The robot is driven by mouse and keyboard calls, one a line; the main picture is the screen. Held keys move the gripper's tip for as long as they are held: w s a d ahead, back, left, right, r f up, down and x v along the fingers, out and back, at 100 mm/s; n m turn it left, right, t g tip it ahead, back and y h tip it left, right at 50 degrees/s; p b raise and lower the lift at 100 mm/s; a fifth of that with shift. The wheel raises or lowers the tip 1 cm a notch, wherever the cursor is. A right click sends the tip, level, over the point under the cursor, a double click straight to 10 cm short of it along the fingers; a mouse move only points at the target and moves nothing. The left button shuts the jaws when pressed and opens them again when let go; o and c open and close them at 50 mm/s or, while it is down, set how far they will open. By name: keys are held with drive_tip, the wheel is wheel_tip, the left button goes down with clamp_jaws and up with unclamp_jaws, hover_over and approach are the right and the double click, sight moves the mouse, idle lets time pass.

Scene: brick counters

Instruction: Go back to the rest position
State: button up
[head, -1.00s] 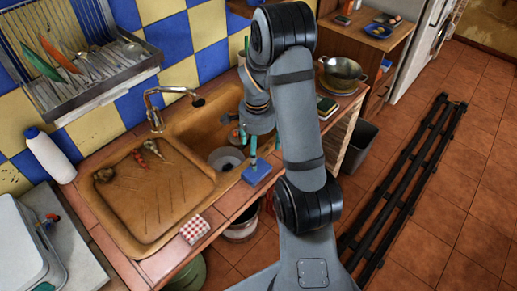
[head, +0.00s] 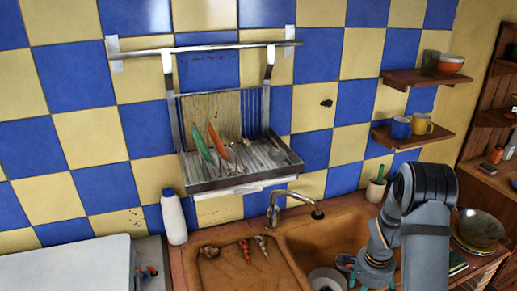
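My gripper (head: 370,281) is at the bottom edge of the head view, right of centre, over the right part of the sink. Its teal fingers show apart, so it looks open, and I see nothing held between them. The tips are cut off or nearly cut off by the picture's edge. My grey arm (head: 424,235) rises bent beside it at the lower right. No marker of a rest position shows.
The brown sink (head: 315,237) with its tap (head: 290,200) lies below the wall dish rack (head: 240,165). A white bottle (head: 174,218) stands left. Shelves with mugs (head: 412,127) and bowls hang right. A wok (head: 480,228) sits at the far right.

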wheel_tip(320, 180, down, 6)
drive_tip(key=shift+d+f, duration=0.1)
drive_tip(key=shift+f, duration=0.05)
drive_tip(key=shift+w+f+b, duration=0.1)
drive_tip(key=shift+f+b, duration=0.25)
drive_tip(key=shift+b, duration=0.1)
drive_tip(key=shift+r+p, duration=0.5)
drive_tip(key=shift+p, duration=0.05)
drive_tip(key=shift+f, duration=0.15)
